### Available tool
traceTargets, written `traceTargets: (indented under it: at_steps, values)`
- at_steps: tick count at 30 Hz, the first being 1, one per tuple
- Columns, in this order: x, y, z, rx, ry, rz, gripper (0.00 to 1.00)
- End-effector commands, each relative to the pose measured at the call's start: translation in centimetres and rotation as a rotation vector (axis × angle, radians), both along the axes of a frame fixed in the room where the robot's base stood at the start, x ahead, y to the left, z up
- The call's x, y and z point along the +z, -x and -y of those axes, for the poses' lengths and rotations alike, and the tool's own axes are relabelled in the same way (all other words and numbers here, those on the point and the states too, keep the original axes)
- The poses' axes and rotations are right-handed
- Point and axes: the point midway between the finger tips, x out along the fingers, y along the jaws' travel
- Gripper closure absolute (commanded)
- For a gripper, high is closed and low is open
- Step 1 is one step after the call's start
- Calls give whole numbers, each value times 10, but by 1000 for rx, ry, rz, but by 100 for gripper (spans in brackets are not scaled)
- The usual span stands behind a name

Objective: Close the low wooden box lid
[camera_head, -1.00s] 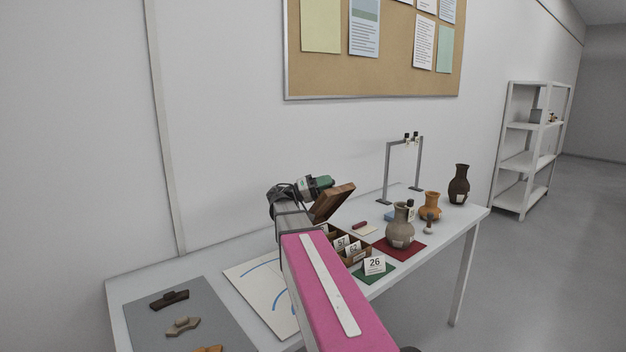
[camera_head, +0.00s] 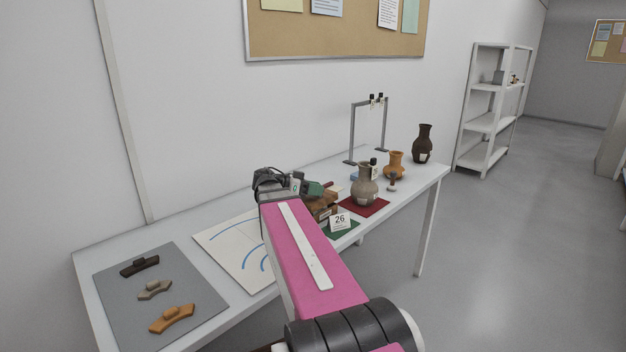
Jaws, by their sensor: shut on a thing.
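The low wooden box (camera_head: 323,210) stands on the white table, partly behind my arm. Its brown lid (camera_head: 320,202) now lies low over the box; I cannot tell whether it is fully flat. My gripper (camera_head: 316,189), dark grey and green, is at the lid, at its upper left in the picture. The jaws are shut on the lid, as far as I can see; the fingertips are small and their contact is mostly hidden.
A card marked 26 (camera_head: 340,221) stands on a green mat in front. A grey vase (camera_head: 365,184) stands on a red mat to the right, with an orange jug (camera_head: 395,165) and a metal frame (camera_head: 351,132) behind. Sherds lie on a grey mat (camera_head: 120,290) at left.

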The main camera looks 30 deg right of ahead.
Motion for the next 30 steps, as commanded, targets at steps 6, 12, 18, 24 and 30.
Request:
traceTargets:
  at_steps: [6,12,18,24,30]
  values:
    - [-13,4,1,-2,-20,59,100]
    - [-17,4,1,-1,-27,79,100]
    - [-18,4,1,-2,-30,79,100]
    - [-18,5,1,-1,-30,77,46]
    - [-17,4,1,0,-28,77,44]
